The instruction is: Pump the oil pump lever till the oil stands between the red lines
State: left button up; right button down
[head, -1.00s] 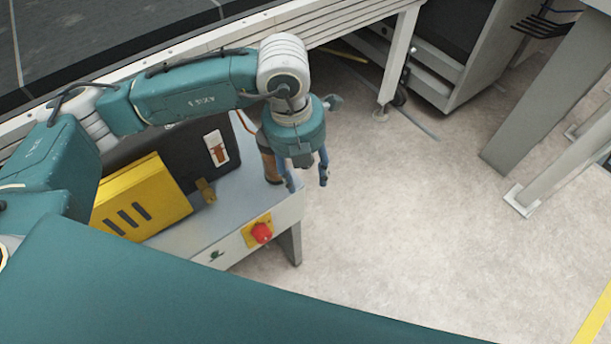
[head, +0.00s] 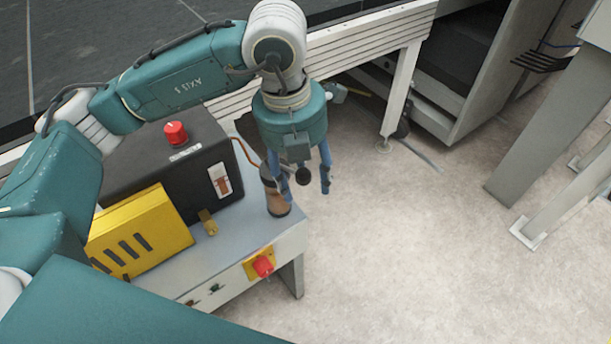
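The black pump box (head: 150,160) stands on the grey cabinet. Its front carries a white-framed sight window (head: 220,180) with reddish-brown inside; the red lines are too small to make out. A brown cylinder (head: 278,204), apparently the pump body, stands at the cabinet's right end, partly behind my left gripper. A black ball knob (head: 303,176), which looks like the lever's end, shows between the fingers. My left gripper (head: 306,188) points down with its fingers apart on either side of the knob. I cannot tell if it touches. My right gripper is out of view.
A yellow slotted box (head: 140,232) stands left on the cabinet (head: 225,245), near a brass fitting (head: 208,222). A red knob (head: 176,133) tops the black box; a red switch (head: 263,266) is on the cabinet front. Floor (head: 420,260) to the right is clear.

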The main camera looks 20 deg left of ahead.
pick_arm(q)
jog(key=shift+a+r+p, duration=0.25)
jog(key=shift+r+p, duration=0.05)
jog(key=shift+r, duration=0.4)
jog(key=shift+s+a+r+p, duration=0.15)
jog(key=shift+r+p, duration=0.1)
jog(key=shift+r, duration=0.25)
jog(key=shift+s+a+r+p, duration=0.1)
jog(key=shift+a+r+p, duration=0.1)
jog(key=shift+r, duration=0.25)
jog(key=shift+w+r+p, duration=0.15)
jog(key=shift+r+p, duration=0.3)
jog(key=shift+r, duration=0.35)
notch_tip(320, 180, up, 7)
jog(key=a+p, duration=0.1)
jog(key=p, duration=0.3)
jog(key=shift+a, duration=0.2)
jog(key=shift+r, duration=0.1)
jog(key=shift+b, duration=0.3)
